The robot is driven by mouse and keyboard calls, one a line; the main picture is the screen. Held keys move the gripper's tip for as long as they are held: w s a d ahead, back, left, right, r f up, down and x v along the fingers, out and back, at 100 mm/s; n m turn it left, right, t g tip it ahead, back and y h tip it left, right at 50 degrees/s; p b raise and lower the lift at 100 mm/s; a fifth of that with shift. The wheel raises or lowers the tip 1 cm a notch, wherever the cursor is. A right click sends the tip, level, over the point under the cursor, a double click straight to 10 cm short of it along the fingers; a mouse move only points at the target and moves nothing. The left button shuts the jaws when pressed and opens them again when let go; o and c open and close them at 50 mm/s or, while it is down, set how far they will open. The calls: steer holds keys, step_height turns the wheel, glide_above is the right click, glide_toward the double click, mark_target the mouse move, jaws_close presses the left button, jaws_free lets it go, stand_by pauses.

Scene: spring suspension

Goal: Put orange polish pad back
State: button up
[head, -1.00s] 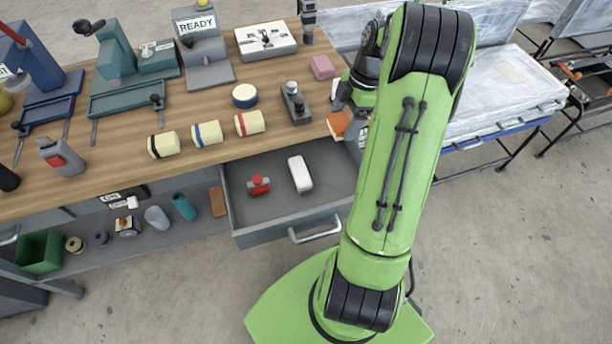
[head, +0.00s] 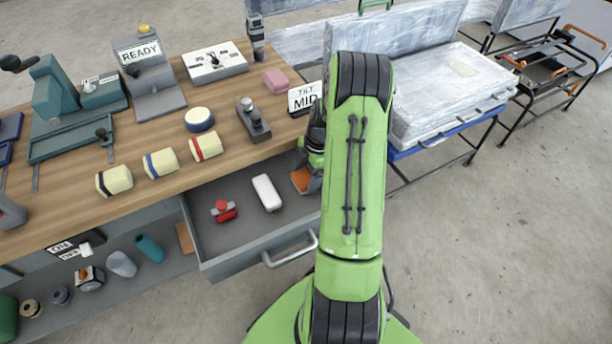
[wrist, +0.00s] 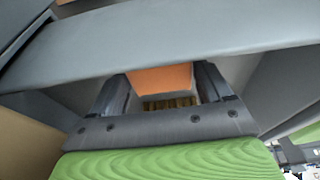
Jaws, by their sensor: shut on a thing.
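The orange polish pad (head: 300,180) is held by my gripper (head: 308,172) at the right end of the open grey drawer (head: 235,238). In the wrist view the orange pad (wrist: 162,79) sits between the two fingers of my gripper (wrist: 165,85), and a grey panel crosses just beyond it. The fingers are shut on the pad. My arm partly hides the pad and the drawer's right end in the head view. I cannot tell whether the pad touches the drawer floor.
In the drawer lie a white block (head: 267,193) and a red-knobbed item (head: 223,211). A TILT MID sign (head: 305,97) stands near my gripper. A lower shelf at left holds several small items.

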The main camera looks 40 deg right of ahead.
steer(key=shift+f, duration=0.15)
steer(key=o, duration=0.7)
steer(key=shift+c, duration=0.2)
steer(key=w+p+v, duration=0.1)
steer(key=p+v, duration=0.3)
steer(key=v, duration=0.8)
steer(key=a+r+m+h, duration=0.2)
steer(key=a+r+m, duration=0.2)
steer(key=a+r, duration=0.6)
steer(key=s+a+r+m+t, duration=0.2)
steer(key=s+a+r+m, duration=0.1)
steer(key=a+r, duration=0.4)
steer(key=s+a+r+m+t, duration=0.1)
steer(key=s+a+m+t, duration=0.1)
steer(key=s+a+m, duration=0.5)
steer(key=s+a, duration=0.3)
steer(key=s, duration=0.3)
steer(key=shift+r+m+t+h, duration=0.25)
steer(key=shift+m+t+h, duration=0.15)
